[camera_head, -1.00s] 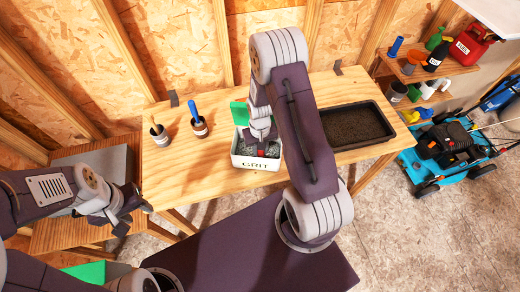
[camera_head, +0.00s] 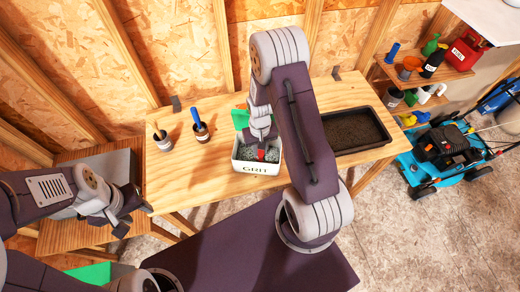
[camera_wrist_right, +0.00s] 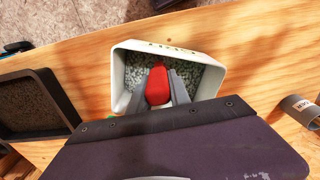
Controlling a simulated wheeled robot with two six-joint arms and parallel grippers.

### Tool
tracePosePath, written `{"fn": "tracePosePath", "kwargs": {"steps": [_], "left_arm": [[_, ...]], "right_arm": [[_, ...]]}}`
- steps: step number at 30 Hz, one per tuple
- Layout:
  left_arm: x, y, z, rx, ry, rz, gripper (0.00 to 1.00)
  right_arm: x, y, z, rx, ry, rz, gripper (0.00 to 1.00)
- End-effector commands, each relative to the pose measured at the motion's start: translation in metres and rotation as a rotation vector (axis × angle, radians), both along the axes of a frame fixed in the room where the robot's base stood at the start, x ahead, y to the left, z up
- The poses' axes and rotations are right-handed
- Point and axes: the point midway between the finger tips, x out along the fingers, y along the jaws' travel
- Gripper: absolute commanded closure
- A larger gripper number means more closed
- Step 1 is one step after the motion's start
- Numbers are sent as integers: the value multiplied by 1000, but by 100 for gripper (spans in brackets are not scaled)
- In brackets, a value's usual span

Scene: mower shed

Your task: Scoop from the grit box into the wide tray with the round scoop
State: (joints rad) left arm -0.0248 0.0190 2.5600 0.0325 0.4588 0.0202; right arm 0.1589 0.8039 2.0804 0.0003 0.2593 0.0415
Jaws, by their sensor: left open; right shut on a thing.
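The white grit box (camera_head: 258,167), marked GRIT, stands on the workbench with grey-green grit inside. In the right wrist view the grit box (camera_wrist_right: 206,80) lies below my right gripper (camera_wrist_right: 157,88). That gripper is shut on the red handle of the round scoop (camera_wrist_right: 157,84), inside the box's outline. The red also shows in the head view (camera_head: 261,154). The scoop's bowl is hidden. The wide tray (camera_head: 372,148), black with dark fill, lies right of the box, partly behind my right arm. My left gripper (camera_head: 130,212) is open and empty, left of the bench's front.
Two cups with tools, one with a brush (camera_head: 162,142) and one with a blue handle (camera_head: 200,131), stand at the bench's left. A green object (camera_head: 240,119) sits behind the box. Bare wood lies left of the box. A blue mower (camera_head: 443,150) stands right of the bench.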

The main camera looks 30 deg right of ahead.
Motion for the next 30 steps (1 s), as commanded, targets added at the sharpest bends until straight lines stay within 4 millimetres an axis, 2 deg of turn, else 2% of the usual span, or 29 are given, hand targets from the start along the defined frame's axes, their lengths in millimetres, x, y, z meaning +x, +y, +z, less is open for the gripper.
{"fn": "tracePosePath", "kwargs": {"steps": [1,30], "left_arm": [[0,0,6,0,0,0,56],[0,0,60,0,0,0,56]], "right_arm": [[0,0,7,0,0,0,100],[0,0,69,0,-1,0,100]]}}
